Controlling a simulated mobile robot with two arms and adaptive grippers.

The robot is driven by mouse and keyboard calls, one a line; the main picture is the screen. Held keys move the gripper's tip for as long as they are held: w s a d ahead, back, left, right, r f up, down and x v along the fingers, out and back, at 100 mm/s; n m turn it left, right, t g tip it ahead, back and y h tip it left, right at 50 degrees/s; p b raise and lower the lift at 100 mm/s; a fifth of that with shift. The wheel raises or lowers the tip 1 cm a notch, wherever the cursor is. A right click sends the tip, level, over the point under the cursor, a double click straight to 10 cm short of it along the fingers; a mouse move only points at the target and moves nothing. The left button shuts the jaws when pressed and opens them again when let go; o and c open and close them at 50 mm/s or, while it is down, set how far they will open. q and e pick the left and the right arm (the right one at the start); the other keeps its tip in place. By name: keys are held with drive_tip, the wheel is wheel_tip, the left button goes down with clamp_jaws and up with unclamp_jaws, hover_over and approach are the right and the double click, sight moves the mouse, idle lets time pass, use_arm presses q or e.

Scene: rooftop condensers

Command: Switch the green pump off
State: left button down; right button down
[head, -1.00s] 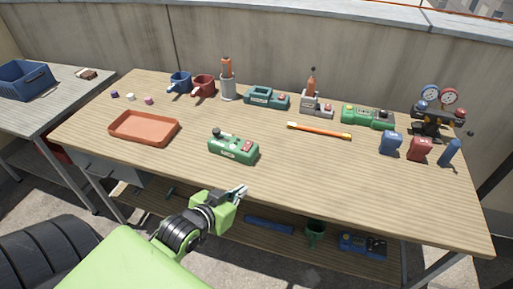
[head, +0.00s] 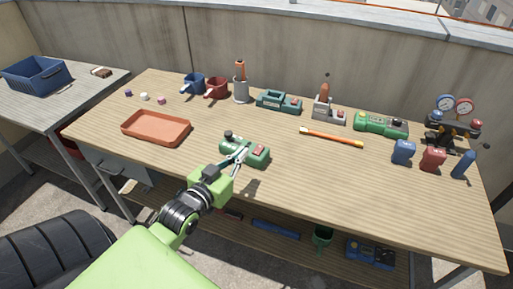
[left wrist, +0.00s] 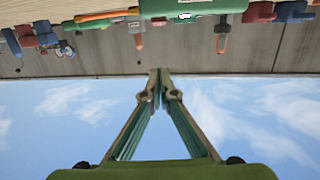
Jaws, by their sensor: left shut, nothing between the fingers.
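A green pump-like unit (head: 262,158) with a red switch (head: 259,148) on top and a dark knob at its left end stands near the middle of the table. My left gripper (head: 238,155) is shut and empty. Its fingertips overlap the front of this unit in the head view; I cannot tell whether they touch it. In the left wrist view the shut fingertips (left wrist: 160,76) show below the unit's green body (left wrist: 195,8), in an upside-down picture. A brighter green unit (head: 376,122) and a teal unit (head: 270,101) stand farther back. My right gripper is not in view.
An orange tray (head: 156,142) lies to the left. Two mugs (head: 215,88), an orange-yellow stick (head: 331,137), a blue block (head: 402,151), a red block (head: 432,159) and a gauge set (head: 450,125) stand around. The table front right of my gripper is clear.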

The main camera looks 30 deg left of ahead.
use_arm(q)
hover_over(256, 153)
drive_tip(key=shift+s+f+p, duration=0.3)
drive_tip(key=shift+f, duration=0.15)
drive_tip(key=f, duration=0.2)
drive_tip(key=shift+w+f, duration=0.3)
drive_tip(key=shift+w, duration=0.1)
drive_tip(key=shift+f, duration=0.8)
